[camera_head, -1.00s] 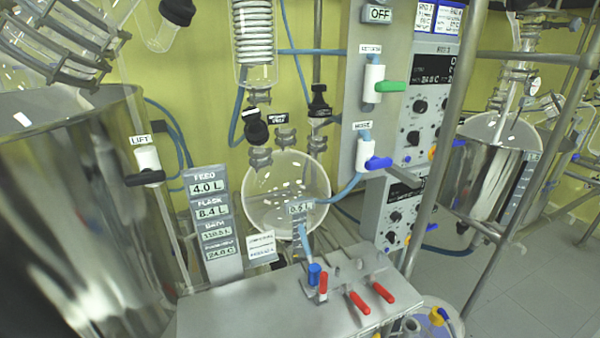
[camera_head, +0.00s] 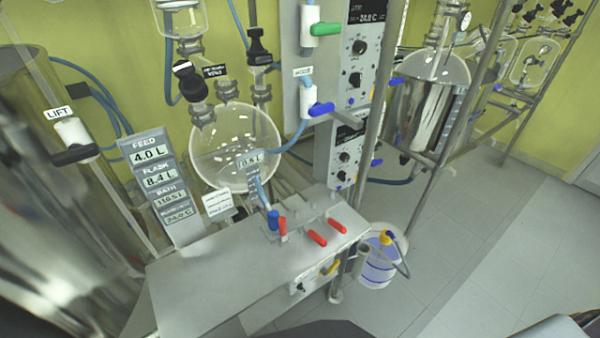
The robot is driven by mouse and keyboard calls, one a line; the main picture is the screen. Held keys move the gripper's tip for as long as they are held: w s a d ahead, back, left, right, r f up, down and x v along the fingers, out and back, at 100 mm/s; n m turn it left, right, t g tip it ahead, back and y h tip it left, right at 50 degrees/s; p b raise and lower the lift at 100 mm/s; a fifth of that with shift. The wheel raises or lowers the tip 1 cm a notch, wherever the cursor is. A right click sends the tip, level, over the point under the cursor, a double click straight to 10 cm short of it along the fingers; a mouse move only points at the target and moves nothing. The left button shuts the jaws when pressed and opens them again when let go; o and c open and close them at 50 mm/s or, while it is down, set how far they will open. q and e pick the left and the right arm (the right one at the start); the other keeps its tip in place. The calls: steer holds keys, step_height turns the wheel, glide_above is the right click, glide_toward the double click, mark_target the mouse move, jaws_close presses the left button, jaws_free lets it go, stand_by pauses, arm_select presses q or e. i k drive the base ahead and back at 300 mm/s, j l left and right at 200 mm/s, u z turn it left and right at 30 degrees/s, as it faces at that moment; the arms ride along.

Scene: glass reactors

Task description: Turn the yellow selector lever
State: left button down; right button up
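A small yellow lever (camera_head: 329,268) sits on the front face of the grey metal bench, near its right end. A dark knob or dial shows just left of it on the same face. The lever is small here, and its exact setting is hard to read. Neither of my grippers can be made out. Dark shapes at the bottom edge look like parts of my own body.
Red-handled valves (camera_head: 317,238) and a blue fitting (camera_head: 273,219) stand on the metal bench top (camera_head: 215,285). A bucket (camera_head: 379,268) with a yellow-topped fitting stands on the floor right of the bench. A large steel vessel (camera_head: 50,190) fills the left. Open floor lies at right.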

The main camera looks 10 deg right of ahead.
mark_target(324, 271)
steer(key=z, duration=0.9)
